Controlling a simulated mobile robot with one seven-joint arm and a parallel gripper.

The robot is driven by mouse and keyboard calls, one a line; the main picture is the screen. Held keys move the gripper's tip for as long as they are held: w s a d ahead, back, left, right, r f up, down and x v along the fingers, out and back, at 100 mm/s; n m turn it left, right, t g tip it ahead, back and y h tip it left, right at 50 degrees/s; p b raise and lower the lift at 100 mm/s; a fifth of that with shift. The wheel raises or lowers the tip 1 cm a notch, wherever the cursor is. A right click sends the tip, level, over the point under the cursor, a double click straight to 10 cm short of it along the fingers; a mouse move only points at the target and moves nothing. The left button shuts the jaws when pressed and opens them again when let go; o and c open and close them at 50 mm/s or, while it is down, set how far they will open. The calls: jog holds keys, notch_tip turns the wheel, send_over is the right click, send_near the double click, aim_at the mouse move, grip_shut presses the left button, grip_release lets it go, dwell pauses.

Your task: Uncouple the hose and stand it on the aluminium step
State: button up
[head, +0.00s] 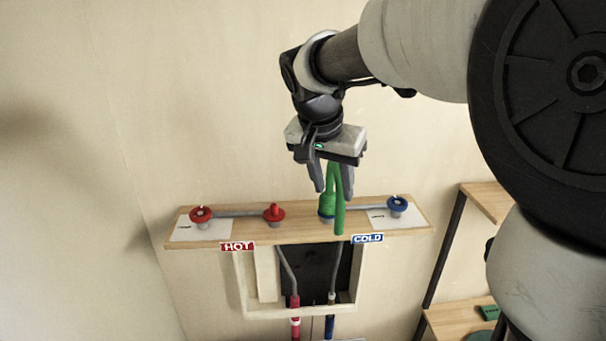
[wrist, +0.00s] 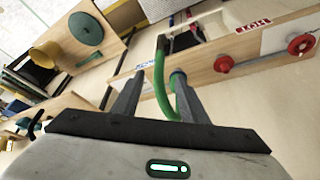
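The green hose (head: 339,205) stands at the tap with the blue base (head: 326,218), beside the COLD label. Its thicker green lower part (head: 327,203) sits over that tap, and the hose loops up and hangs down over the board's front. My gripper (head: 333,192) is above the tap with its fingers apart on either side of the hose loop. In the wrist view the hose (wrist: 160,80) curves between the fingers, with visible space beside it. Whether the coupling is locked cannot be told. I cannot make out the aluminium step in either view.
The wooden board (head: 300,231) carries a red tap (head: 201,215), a red knob (head: 273,213) and a blue tap (head: 397,205). Below it is a framed recess (head: 315,270) with pipes. Wooden shelves (head: 465,320) stand at the right. A yellow container (wrist: 46,55) shows in the wrist view.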

aim_at(340, 219)
jog(key=x, duration=1.3)
jog(key=shift+f, duration=0.15)
grip_shut()
